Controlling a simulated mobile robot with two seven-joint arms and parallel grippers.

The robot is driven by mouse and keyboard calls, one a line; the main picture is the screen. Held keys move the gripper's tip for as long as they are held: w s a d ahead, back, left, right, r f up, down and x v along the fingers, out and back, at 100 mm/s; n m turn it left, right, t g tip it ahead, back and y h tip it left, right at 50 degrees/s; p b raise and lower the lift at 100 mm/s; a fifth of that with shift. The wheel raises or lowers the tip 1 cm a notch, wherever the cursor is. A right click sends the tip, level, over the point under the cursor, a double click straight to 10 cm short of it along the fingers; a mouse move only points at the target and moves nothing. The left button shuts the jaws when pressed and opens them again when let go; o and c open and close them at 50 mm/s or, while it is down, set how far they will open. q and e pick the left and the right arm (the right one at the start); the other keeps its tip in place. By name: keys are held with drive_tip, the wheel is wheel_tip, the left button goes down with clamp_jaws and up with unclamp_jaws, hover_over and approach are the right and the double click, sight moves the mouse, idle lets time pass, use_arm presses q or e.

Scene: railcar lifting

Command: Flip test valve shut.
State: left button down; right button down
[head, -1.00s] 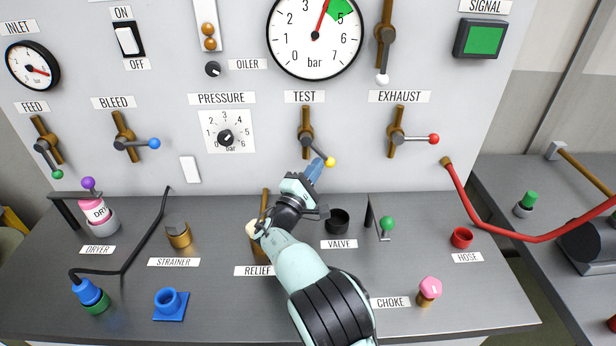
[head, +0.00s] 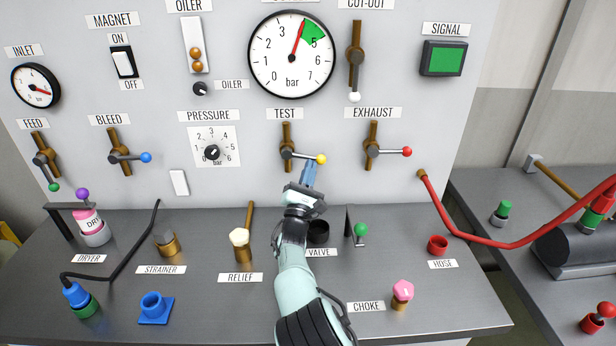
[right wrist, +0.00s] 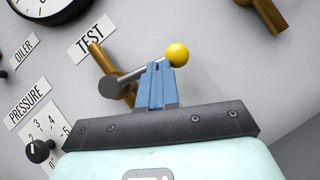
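The test valve is a brass pipe (head: 286,135) under the TEST label, with a grey lever (head: 302,156) ending in a yellow knob (head: 321,159). The lever points right, nearly level, across the upright pipe. My right gripper (head: 309,170) is just below the lever, close to the knob. In the right wrist view its blue fingers (right wrist: 157,85) are together, with their tips at the lever beside the yellow knob (right wrist: 177,54). I see nothing held between them; whether the tips touch the lever is hard to tell. My left gripper is not in view.
The exhaust valve with a red knob (head: 407,152) is right of the test valve. The pressure dial (head: 212,152) is to the left. On the bench below are the relief fitting (head: 241,245), a black valve cup (head: 319,231) and a green-knobbed piece (head: 361,230).

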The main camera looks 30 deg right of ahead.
drive_tip(key=shift+s+d+r, duration=0.1)
drive_tip(key=shift+d+r, duration=0.3)
drive_tip(key=shift+d, duration=0.25)
drive_tip(key=b+v, duration=0.1)
drive_tip(key=v, duration=0.7)
drive_tip(key=shift+a+r, duration=0.25)
drive_tip(key=shift+a, duration=0.1)
idle(0.4)
